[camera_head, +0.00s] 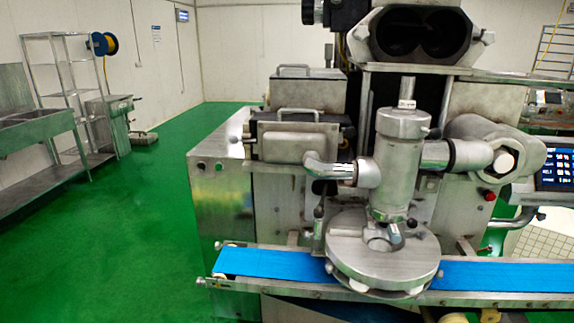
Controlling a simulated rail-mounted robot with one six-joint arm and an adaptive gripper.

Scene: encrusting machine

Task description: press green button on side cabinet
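The encrusting machine's metal side cabinet (221,200) stands left of centre, with a reflective front face. Near its upper edge are two small round buttons, a left one (201,165) and a right one (219,166). They are too small for me to tell surely which is green. Nothing touches either button, and the space in front of them is clear. I cannot make out my gripper in this view.
A blue conveyor belt (270,264) runs along the machine's front, below the cabinet's buttons. A round metal head (382,250) sits over it. A red button (489,195) and a control panel (556,170) are at the right. Open green floor (130,230) lies left.

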